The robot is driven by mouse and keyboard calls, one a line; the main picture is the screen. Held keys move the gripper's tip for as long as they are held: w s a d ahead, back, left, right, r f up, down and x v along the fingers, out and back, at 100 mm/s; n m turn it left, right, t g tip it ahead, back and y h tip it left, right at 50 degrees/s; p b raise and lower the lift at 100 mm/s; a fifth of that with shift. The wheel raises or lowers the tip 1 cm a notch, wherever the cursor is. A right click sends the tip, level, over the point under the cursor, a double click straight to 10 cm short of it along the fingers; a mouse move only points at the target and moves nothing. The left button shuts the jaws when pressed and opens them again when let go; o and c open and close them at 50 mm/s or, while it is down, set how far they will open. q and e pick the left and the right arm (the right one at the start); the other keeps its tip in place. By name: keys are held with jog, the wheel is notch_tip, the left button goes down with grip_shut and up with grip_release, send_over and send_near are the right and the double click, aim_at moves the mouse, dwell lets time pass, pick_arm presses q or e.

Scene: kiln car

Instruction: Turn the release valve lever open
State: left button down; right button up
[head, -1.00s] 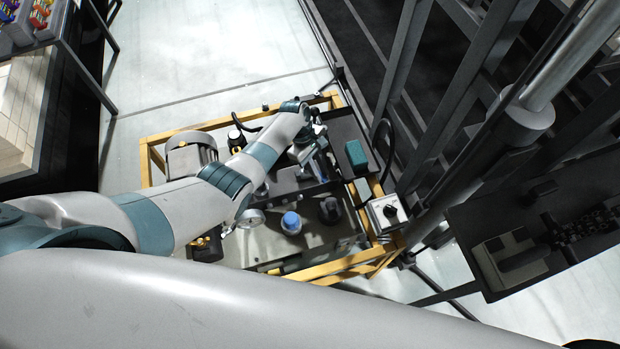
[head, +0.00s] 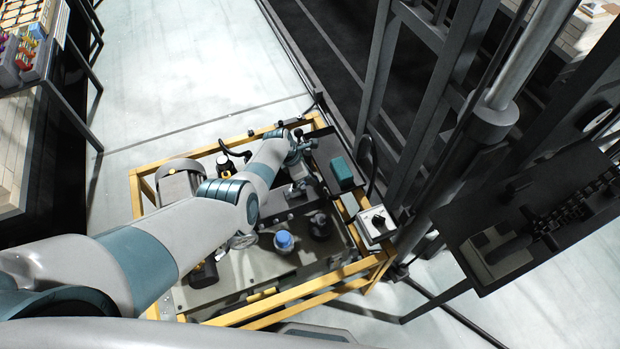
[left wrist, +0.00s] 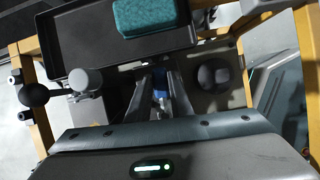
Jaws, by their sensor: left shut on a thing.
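My left gripper (head: 302,178) reaches down into the yellow-framed unit (head: 262,296), beside the teal block. In the left wrist view my left gripper (left wrist: 161,92) has its two fingers closed around a narrow blue piece (left wrist: 160,97), which looks like the grip of the valve lever. The lever's pivot and lower part are hidden by the fingers and hand, so its angle cannot be told. My right gripper is not in view.
A teal block (head: 342,169) lies in a black tray (left wrist: 85,40). A black ball knob (left wrist: 35,94) and a dark round knob (left wrist: 213,75) flank the fingers. A blue-capped part (head: 284,241) and a switch box (head: 376,222) stand nearby. Dark steel posts rise on the right.

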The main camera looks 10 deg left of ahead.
pick_arm(q)
jog(key=shift+w+a+n, duration=0.15)
jog(key=shift+w+n, duration=0.1)
jog(key=shift+n, duration=0.25)
jog(key=c, duration=1.6)
grip_release()
jog(key=shift+a, duration=0.1)
jog(key=shift+r, duration=0.1)
